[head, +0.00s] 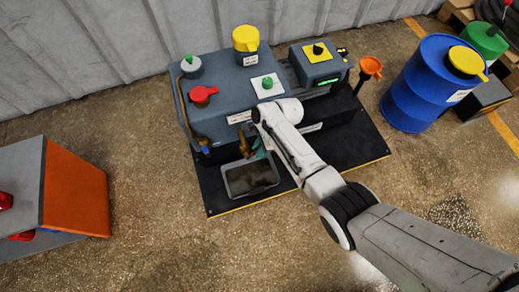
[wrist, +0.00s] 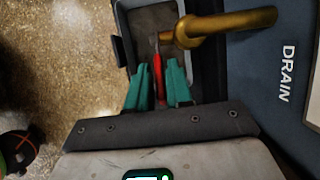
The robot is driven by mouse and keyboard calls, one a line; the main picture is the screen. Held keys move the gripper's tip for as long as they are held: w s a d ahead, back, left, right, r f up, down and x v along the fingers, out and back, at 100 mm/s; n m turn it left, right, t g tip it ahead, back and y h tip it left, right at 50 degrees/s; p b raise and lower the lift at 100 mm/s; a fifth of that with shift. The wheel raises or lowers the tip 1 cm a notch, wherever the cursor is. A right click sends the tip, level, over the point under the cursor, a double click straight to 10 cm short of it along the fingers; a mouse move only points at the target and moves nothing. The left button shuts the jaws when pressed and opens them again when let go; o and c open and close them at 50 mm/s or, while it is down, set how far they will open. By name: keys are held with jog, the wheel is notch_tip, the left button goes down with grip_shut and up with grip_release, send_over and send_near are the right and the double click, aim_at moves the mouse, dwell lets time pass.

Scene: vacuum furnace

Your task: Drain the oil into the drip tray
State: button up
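The drip tray (head: 228,183), a shallow grey tray with a dark inside, sits on the black base in front of the blue-grey pump housing (head: 225,118). The brass drain pipe (head: 243,143) comes out of the housing's front above the tray. In the wrist view, the brass pipe (wrist: 225,25) reaches over the tray (wrist: 122,50), beside the word DRAIN. A thin red lever (wrist: 158,80) extends from the pipe's end. My gripper (wrist: 158,72) has its teal fingers on either side of this lever, with narrow gaps visible. In the head view, my gripper (head: 260,152) is partly hidden by my wrist.
A red knob (head: 203,94), green-topped cap (head: 190,64), yellow cap (head: 246,38) and green knob (head: 267,83) top the housing. An orange funnel (head: 370,66) and blue drum (head: 425,85) stand right. An orange-sided cabinet (head: 75,195) stands left; the floor between is clear.

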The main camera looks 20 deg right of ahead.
grip_shut()
dwell(0.5)
